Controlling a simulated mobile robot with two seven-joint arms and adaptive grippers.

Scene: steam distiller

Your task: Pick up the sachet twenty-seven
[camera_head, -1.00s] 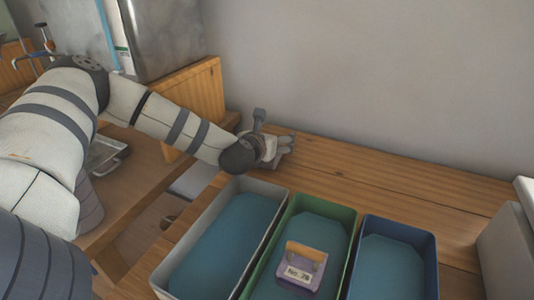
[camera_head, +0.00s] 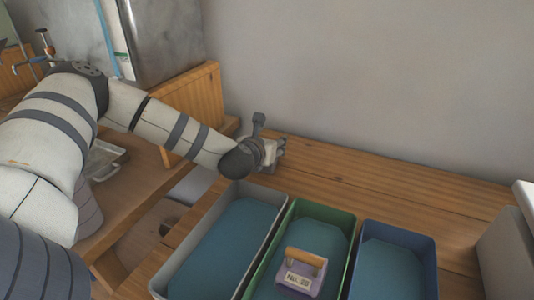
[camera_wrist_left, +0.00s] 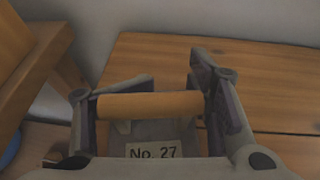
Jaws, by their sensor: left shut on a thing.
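The sachet twenty-seven shows in the left wrist view as a grey body with a label (camera_wrist_left: 153,151) reading "No. 27" and an orange-tan bar handle (camera_wrist_left: 150,106) across its top. My left gripper (camera_wrist_left: 152,104) is shut on it, with one finger at each end of the handle. In the head view my left gripper (camera_head: 272,150) is above the back of the wooden bench, behind the trays, and the sachet is mostly hidden by the gripper. My right gripper is not in view.
Three trays stand on the bench (camera_head: 400,188): grey (camera_head: 180,262), green (camera_head: 318,209) and blue (camera_head: 400,228). A purple-and-white sachet (camera_head: 300,277) with a tan handle lies in the green one. The back of the bench is clear.

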